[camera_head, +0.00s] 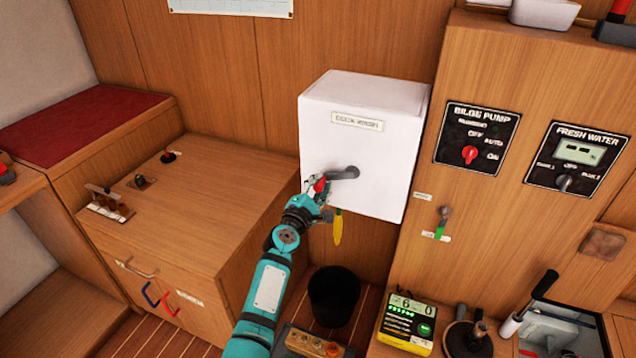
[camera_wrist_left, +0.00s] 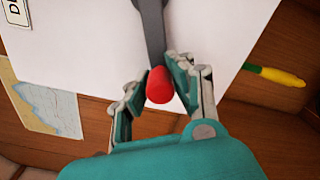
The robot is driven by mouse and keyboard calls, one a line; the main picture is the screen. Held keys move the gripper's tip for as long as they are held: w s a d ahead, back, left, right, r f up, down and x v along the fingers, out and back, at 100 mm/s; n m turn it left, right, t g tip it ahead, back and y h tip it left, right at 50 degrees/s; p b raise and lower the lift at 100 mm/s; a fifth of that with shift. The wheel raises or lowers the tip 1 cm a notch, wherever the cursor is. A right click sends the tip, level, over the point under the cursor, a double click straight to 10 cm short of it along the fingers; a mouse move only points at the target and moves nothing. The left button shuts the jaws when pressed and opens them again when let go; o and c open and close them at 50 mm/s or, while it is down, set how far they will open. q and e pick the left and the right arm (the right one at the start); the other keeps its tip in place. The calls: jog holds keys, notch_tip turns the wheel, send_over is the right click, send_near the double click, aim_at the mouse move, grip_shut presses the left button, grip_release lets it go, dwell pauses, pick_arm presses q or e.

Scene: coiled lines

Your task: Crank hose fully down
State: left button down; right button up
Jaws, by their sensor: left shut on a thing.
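The white box labelled DECK WASH (camera_head: 360,105) is mounted on the wooden wall. A grey crank arm (camera_head: 345,173) on its front points left and slightly down to a red knob (camera_head: 320,184). My left gripper (camera_head: 317,190) is at the knob, shut on it. In the left wrist view, the red knob (camera_wrist_left: 160,86) sits between the two fingers (camera_wrist_left: 154,80), with the grey crank arm (camera_wrist_left: 152,28) beyond. A yellow hose end (camera_head: 338,228) hangs below the box, just right of my gripper. The rest of the hose is hidden. My right gripper is out of view.
A wooden cabinet (camera_head: 200,205) stands at left. The bilge pump panel (camera_head: 477,137) and fresh water panel (camera_head: 577,157) are at right. A black bin (camera_head: 334,297) stands below the box, with a yellow-green device (camera_head: 407,322) to its right.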

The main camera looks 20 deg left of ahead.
pick_arm(q)
jog(key=shift+d+f+n+b, duration=0.4)
jog(key=shift+f+n, duration=0.5)
jog(key=shift+n, duration=0.3)
jog(key=c, duration=1.1)
grip_release()
jog(key=shift+r, duration=0.1)
jog(key=shift+s, duration=0.1)
